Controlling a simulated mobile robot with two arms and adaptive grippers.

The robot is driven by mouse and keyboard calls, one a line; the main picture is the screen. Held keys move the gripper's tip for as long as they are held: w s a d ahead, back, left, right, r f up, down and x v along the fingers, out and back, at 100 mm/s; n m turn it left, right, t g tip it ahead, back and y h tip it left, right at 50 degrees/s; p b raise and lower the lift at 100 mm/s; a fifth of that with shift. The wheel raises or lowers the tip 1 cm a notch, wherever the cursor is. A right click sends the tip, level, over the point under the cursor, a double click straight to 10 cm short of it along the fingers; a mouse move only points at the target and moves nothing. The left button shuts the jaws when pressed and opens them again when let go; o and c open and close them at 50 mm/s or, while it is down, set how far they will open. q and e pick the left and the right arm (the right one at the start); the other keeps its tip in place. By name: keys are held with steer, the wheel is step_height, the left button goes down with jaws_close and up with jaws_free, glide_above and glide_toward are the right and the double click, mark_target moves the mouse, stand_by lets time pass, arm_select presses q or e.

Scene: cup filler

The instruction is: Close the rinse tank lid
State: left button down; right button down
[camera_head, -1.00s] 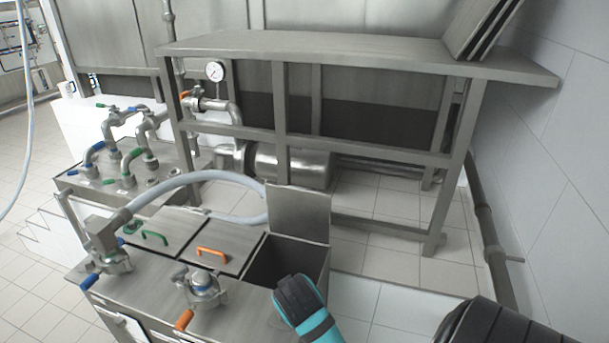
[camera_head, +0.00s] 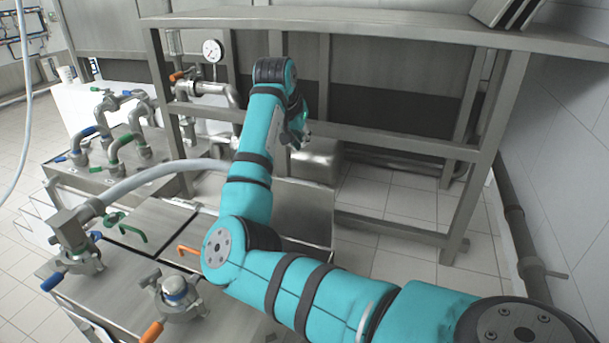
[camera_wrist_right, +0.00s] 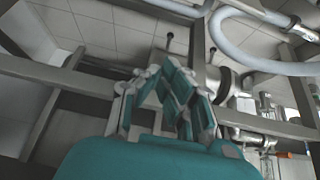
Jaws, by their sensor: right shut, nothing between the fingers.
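The raised lid (camera_head: 308,208) stands open, roughly upright, at the back edge of the right-hand compartment of the steel tank unit. My right arm hides its left part and most of the compartment opening. My right gripper (camera_head: 298,134) is above and behind the lid, near the steel table frame, and apart from the lid. Its fingers also show in the right wrist view (camera_wrist_right: 165,80), shut and empty. The lid cannot be made out clearly in the wrist view. My left gripper is not in view.
Closed lids with a green handle (camera_head: 133,233) and an orange handle (camera_head: 189,251) lie left of the opening. A hose (camera_head: 150,177) arches over the unit. The steel table (camera_head: 350,22) with its crossbars and a pressure gauge (camera_head: 213,50) stands close behind my gripper.

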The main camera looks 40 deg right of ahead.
step_height(320, 180, down, 9)
steer(key=d+p, duration=0.1)
steer(key=p, duration=0.3)
steer(key=shift+w, duration=0.3)
stand_by(0.3)
